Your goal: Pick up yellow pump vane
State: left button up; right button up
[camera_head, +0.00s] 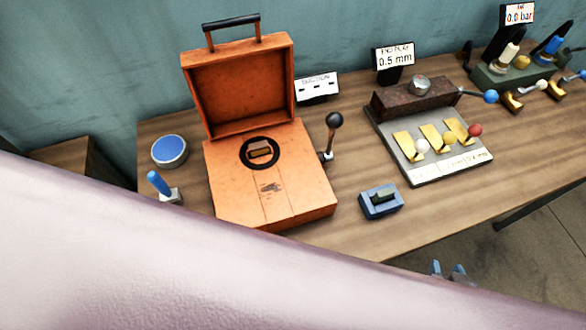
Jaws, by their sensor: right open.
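The yellow pump vane is a gold plate (432,132) with a yellow ball (449,138). It lies on a grey board (408,165), between a gold vane with a white ball (422,146) and one with a red ball (475,129). My right gripper (448,269) shows only as two blue-grey fingertips, apart, below the table's front edge and away from the vanes. It is open, and nothing shows between the tips. The rest of it is hidden behind my pale arm link. My left gripper is not in view.
An open orange box (300,195) with a black-knobbed lever (334,122) stands left of the board. A blue block (381,202) sits near the front edge. A brown block (400,103) stands behind the vanes. A green rack (505,77) is at right.

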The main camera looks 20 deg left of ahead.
aim_at(260, 148)
jog(key=k, duration=1.5)
